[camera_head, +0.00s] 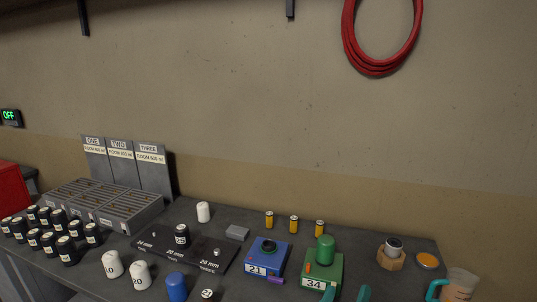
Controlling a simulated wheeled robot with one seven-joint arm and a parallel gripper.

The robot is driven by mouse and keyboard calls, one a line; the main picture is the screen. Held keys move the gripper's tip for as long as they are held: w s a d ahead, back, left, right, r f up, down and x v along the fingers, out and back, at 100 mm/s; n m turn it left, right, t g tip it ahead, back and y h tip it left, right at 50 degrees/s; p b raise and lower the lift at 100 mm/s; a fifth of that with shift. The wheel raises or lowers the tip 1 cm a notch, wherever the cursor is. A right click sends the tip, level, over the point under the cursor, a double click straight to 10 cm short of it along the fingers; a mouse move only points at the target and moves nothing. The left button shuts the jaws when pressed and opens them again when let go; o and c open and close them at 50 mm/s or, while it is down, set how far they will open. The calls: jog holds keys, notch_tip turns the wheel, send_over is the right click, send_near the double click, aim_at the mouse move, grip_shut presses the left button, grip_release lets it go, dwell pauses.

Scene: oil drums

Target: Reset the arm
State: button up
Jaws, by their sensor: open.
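Black drums (67,251) crowd the left beside a slotted grey rack (102,204). A black tray (160,252), a blue box (266,259) and a green box (322,270) stand mid-bench. Batteries (294,224) stand behind. Teal parts (328,294) are cut off below. A red hose (377,68) hangs above.

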jog(key=s+a+f+n+y, duration=0.2)
jog(key=s+a+f+y, duration=0.3)
jog(key=f, duration=0.4)
jog(key=s+a+f+n+y, duration=0.2)
jog(key=s+a+f+y, duration=0.2)
jog(key=s+f, duration=0.45)
jog(key=s+a+f+m+g+y, duration=0.1)
jog(key=s+a+f+m, duration=0.2)
jog(key=s, duration=0.7)
jog(key=s+a+f+m+g+y, duration=0.1)
jog(key=s+a+f, duration=0.3)
jog(key=s, duration=0.6)
jog(key=shift+s+a+m, duration=0.2)
jog(key=shift+a+m, duration=0.1)
jog(key=shift+m, duration=0.6)
jog(key=shift+w, duration=0.1)
